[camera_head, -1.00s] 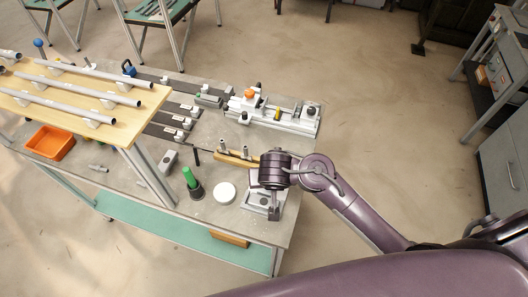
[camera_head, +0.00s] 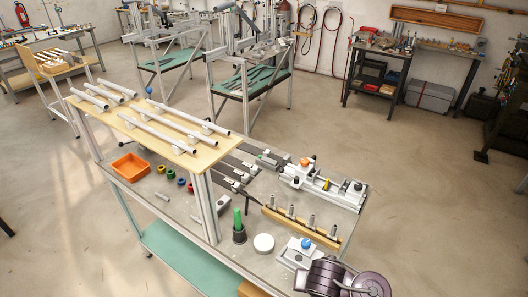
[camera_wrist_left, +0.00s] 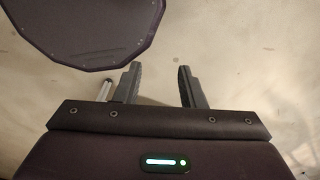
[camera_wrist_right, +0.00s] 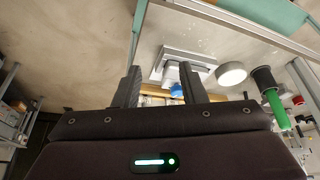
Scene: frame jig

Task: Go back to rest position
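My left gripper (camera_wrist_left: 157,88) is open and empty in the left wrist view, with bare floor beyond its fingers. It does not show in the head view. My right gripper (camera_wrist_right: 160,88) is open in the right wrist view, with nothing between its fingers. Beyond it are a block with a blue knob (camera_wrist_right: 176,90) and a white disc (camera_wrist_right: 231,74) on the workbench. In the head view my right arm shows at the bottom, beside the workbench's near right corner; its fingers are hidden there. The workbench (camera_head: 205,245) carries jig parts and a raised wooden shelf.
The wooden shelf (camera_head: 150,130) holds several grey tubes above the bench. On the bench are an orange bin (camera_head: 130,168), a green-handled tool (camera_head: 238,225), a clamp fixture (camera_head: 325,185) and a wooden peg strip (camera_head: 300,226). Open floor (camera_head: 430,200) lies to the right.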

